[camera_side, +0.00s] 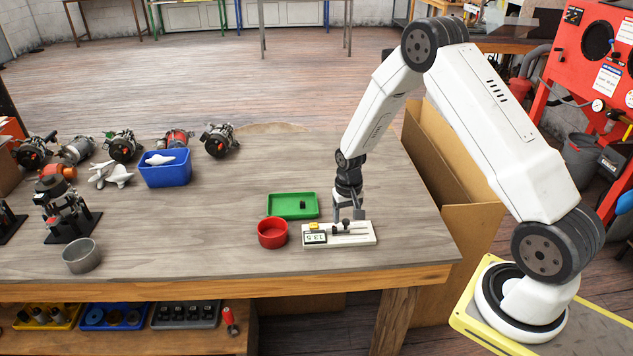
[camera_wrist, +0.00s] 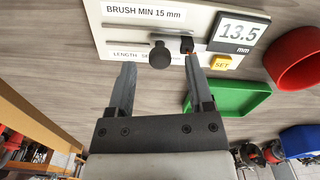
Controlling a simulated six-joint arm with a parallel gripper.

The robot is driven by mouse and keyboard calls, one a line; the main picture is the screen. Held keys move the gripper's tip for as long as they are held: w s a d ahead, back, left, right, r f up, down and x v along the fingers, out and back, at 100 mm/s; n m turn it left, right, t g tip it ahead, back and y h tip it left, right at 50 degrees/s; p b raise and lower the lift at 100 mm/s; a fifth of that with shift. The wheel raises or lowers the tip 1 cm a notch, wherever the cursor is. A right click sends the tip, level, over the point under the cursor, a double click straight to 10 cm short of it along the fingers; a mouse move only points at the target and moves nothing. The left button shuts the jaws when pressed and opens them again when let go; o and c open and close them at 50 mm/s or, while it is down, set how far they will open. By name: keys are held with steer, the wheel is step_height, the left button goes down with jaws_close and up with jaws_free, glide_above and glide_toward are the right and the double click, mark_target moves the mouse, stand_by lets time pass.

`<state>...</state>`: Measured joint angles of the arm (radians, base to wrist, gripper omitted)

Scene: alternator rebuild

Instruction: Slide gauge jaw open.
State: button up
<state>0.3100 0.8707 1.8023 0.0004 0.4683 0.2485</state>
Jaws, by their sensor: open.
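The gauge (camera_side: 340,238) is a pale flat plate lying on the table near its front edge. In the wrist view the gauge (camera_wrist: 115,33) carries the label "BRUSH MIN 15 mm", a display (camera_wrist: 237,32) reading 13.5 mm and an orange SET button (camera_wrist: 221,63). A dark round knob (camera_wrist: 160,54) sits on its slide. A small dark block (camera_wrist: 187,45) is beside the knob, toward the display. My gripper (camera_side: 347,214) is over the gauge, fingers pointing down. In the wrist view my gripper (camera_wrist: 159,65) is open, with the knob between its fingertips; contact cannot be told.
A green tray (camera_side: 283,213) holding a small dark piece is behind the gauge. A red bowl (camera_side: 272,234) stands close to its left. A blue bin (camera_side: 167,177), several alternators and a grey cup (camera_side: 82,257) are further left. The table between is clear.

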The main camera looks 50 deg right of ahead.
steer(key=shift+f, duration=0.45)
jaws_close()
stand_by(1.2)
